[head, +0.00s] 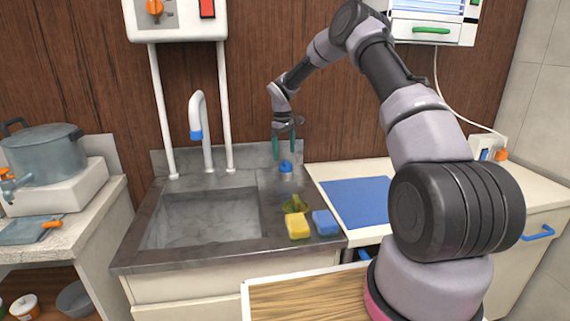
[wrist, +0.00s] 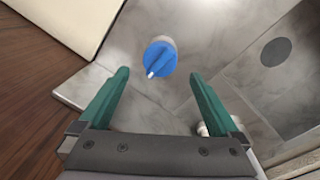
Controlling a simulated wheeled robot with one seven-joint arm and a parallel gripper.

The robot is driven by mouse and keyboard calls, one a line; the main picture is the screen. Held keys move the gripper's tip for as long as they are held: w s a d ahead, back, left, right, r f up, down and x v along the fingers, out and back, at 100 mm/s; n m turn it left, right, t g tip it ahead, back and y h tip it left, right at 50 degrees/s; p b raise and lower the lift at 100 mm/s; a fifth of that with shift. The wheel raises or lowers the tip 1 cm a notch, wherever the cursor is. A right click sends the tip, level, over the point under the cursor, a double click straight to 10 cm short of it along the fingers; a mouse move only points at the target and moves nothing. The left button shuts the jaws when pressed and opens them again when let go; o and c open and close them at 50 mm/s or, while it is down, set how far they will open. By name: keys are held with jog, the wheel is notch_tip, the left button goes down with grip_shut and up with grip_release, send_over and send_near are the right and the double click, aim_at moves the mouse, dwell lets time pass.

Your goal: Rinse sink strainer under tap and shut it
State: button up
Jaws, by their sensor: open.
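The white tap (head: 207,135) with a blue spout end stands behind the grey sink (head: 150,215); no water shows under it. A blue tap knob (head: 285,166) sits on the counter right of the tap. It also shows in the wrist view (wrist: 160,57), with a small white pointer. My gripper (head: 284,155) is open and empty above the knob, its teal fingers pointing down. In the wrist view, the knob appears between and just beyond the fingertips (wrist: 159,76). A dark round spot (wrist: 276,51) shows on the basin floor, drain or strainer, I cannot tell.
A yellow sponge (head: 297,226), a blue sponge (head: 325,222) and an olive-green item (head: 295,203), partly hidden, lie right of the basin. A blue mat (head: 355,201) lies on the right counter. A large pot (head: 45,152) stands left. White pipes (head: 224,110) rise behind the sink.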

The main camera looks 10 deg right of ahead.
aim_at(285, 161)
jog(key=shift+d+f, duration=0.15)
jog(key=shift+f, duration=2.6)
jog(key=c, duration=1.4)
jog(key=shift+o, duration=0.2)
jog(key=shift+w+m, duration=0.1)
jog(key=shift+m, duration=1.6)
jog(key=o, duration=1.4)
jog(key=shift+c, duration=0.2)
notch_tip(285, 161, up, 11)
jog(key=shift+a, duration=0.3)
